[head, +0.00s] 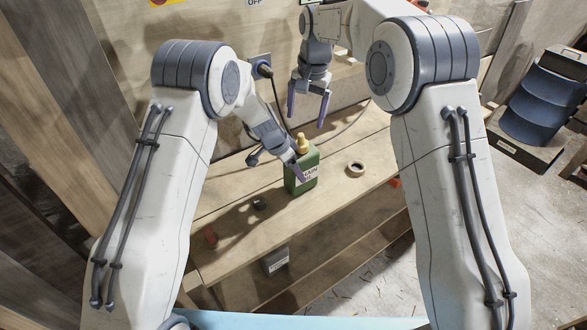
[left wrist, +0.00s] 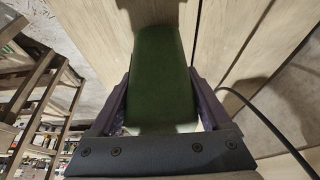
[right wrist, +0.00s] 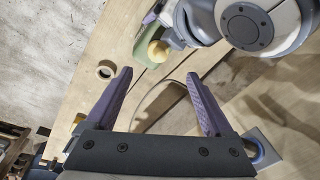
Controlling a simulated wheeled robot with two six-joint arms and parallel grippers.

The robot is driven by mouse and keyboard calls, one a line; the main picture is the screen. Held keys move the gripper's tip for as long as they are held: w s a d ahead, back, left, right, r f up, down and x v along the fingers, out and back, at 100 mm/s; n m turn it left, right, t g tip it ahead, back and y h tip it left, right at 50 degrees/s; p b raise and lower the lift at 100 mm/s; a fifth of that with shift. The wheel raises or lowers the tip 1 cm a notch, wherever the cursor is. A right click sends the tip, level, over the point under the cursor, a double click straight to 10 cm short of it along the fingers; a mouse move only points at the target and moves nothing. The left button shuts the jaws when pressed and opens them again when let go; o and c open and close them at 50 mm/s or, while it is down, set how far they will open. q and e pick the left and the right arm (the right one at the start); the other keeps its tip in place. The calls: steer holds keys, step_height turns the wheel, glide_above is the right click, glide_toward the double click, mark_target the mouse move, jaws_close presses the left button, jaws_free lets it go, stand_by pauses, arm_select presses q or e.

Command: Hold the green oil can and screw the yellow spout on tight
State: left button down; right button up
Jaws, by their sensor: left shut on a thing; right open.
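My left gripper (head: 298,168) is shut on the can from the left side. In the left wrist view the can (left wrist: 160,75) fills the space between the fingers. My right gripper (head: 307,108) is open and empty, above and behind the can. In the right wrist view its fingers (right wrist: 160,90) are apart, with the spout (right wrist: 158,50) beyond them and the can (right wrist: 150,38) partly hidden.
A tape roll (head: 355,169) lies on the bench (head: 240,225) right of the can. A black cable with a plug (head: 263,70) hangs from the wall behind. A blue drum (head: 541,102) stands far right.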

mark_target(303, 136)
steer(key=shift+w+a+f, duration=0.1)
steer(key=shift+w+f, duration=0.05)
steer(key=shift+f, duration=1.15)
steer(key=shift+w+a+f, duration=0.15)
steer(key=shift+w+f, duration=0.05)
steer(key=shift+f, duration=1.05)
steer(key=shift+w+a+f, duration=0.1)
steer(key=shift+w+f, duration=0.05)
steer(key=shift+f, duration=1.15)
steer(key=n, duration=0.3)
steer(key=shift+n, duration=0.4)
steer(key=shift+s+g, duration=0.1)
steer(key=shift+g, duration=0.2)
jaws_close()
